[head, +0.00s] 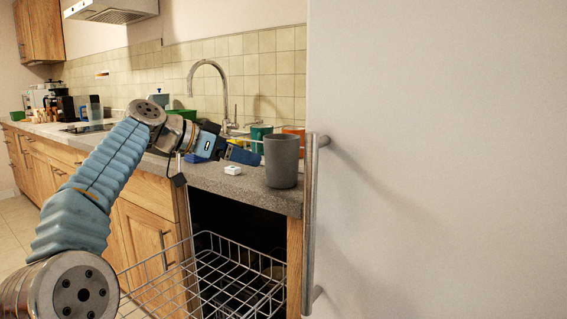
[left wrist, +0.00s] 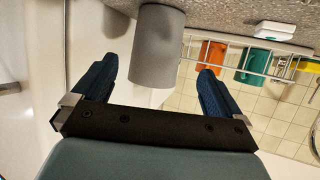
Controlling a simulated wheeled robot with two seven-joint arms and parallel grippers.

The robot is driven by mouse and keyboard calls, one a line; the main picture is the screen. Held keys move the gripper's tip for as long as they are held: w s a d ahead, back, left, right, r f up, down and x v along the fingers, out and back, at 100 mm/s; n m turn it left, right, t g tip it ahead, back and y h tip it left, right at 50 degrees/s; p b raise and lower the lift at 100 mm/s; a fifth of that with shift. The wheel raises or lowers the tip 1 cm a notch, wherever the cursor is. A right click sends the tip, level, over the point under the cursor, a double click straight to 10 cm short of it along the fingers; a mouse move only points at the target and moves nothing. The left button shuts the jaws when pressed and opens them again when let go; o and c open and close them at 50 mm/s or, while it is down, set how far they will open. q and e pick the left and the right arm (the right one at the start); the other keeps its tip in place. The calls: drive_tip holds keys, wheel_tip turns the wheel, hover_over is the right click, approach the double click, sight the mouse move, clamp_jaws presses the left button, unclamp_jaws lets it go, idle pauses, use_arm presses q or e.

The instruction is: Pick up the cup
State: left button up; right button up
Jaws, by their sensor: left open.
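A plain grey cup (head: 281,162) stands upright on the grey counter near its right end, close to the front edge. My left gripper (head: 245,154) reaches in from the left with its blue fingers pointing at the cup's side. In the left wrist view, which looks upside down, the cup (left wrist: 158,45) lies ahead, between the lines of the two open fingers (left wrist: 155,66). The jaws are open and hold nothing. Whether a fingertip touches the cup cannot be told. My right gripper is in neither view.
A green cup (left wrist: 256,66) and an orange cup (left wrist: 211,54) stand behind in a wire rack. A small white block (head: 233,170) sits on the counter left of the cup. A pulled-out wire dishwasher basket (head: 215,277) is below. A tall white door (head: 440,160) with a handle (head: 309,220) borders the right.

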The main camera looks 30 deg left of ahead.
sight(267, 158)
use_arm(q)
drive_tip(key=x, duration=0.5)
drive_tip(key=shift+w+p, duration=0.1)
drive_tip(key=shift+p, duration=0.3)
drive_tip(key=x, duration=0.1)
drive_tip(key=p+x, duration=0.1)
drive_tip(key=x, duration=0.2)
drive_tip(key=shift+w+d+r+p, duration=0.2)
drive_tip(key=shift+d+p, duration=0.15)
drive_tip(key=shift+d, duration=0.05)
drive_tip(key=shift+w+d+f, duration=0.1)
drive_tip(key=shift+w+f, duration=0.15)
drive_tip(key=shift+w, duration=0.05)
drive_tip(key=c, duration=0.8)
drive_tip(key=shift+o, duration=0.2)
drive_tip(key=shift+r, duration=0.2)
